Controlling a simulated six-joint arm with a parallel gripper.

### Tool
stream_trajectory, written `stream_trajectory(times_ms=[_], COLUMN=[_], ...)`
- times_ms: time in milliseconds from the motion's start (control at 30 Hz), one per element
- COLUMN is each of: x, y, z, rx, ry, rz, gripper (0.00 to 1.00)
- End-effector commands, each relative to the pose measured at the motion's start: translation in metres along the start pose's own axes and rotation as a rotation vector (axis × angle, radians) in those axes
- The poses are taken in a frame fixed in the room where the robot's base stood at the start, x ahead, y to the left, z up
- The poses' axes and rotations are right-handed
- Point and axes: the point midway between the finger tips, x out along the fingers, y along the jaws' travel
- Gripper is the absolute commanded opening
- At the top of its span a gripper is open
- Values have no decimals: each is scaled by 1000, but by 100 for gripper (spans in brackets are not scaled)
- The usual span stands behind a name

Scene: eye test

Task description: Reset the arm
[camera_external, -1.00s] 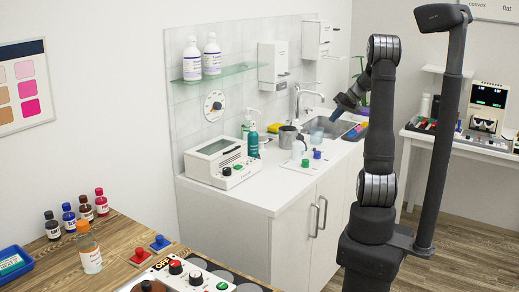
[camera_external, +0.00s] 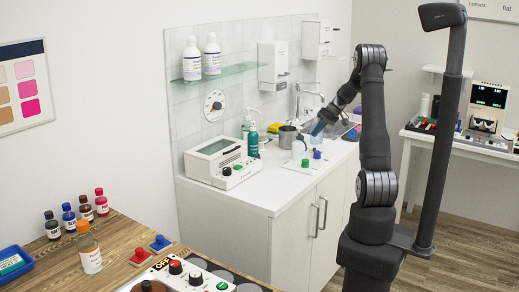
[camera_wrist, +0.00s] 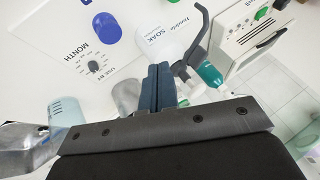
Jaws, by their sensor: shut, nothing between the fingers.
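My gripper (camera_external: 317,129) is over the white counter (camera_external: 262,198), near the sink's front left side and close to a white pump bottle. In the wrist view its two blue fingers (camera_wrist: 158,88) are together with nothing between them. The bottle marked SOAK (camera_wrist: 172,32) shows just beyond the fingertips; I cannot tell whether they touch. My upper arm stands upright with the forearm bent over toward the counter.
A white panel (camera_wrist: 58,42) with a blue knob (camera_wrist: 107,28) lies on the counter. A metal cup (camera_external: 287,137), a teal bottle (camera_external: 252,144) and a white device (camera_external: 212,170) stand nearby. A light blue cup (camera_wrist: 67,112) is near the sink.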

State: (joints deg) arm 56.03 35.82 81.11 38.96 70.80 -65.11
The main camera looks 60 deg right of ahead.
Motion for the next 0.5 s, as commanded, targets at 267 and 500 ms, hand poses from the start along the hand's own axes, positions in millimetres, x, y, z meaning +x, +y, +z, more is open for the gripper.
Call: stream_trajectory(times_ms=[267, 500], x=[-1, -19], y=[12, 30], z=[-7, -12], rx=[-186, -184], ry=[-96, -93], rz=[-108, -106], gripper=[0, 0])
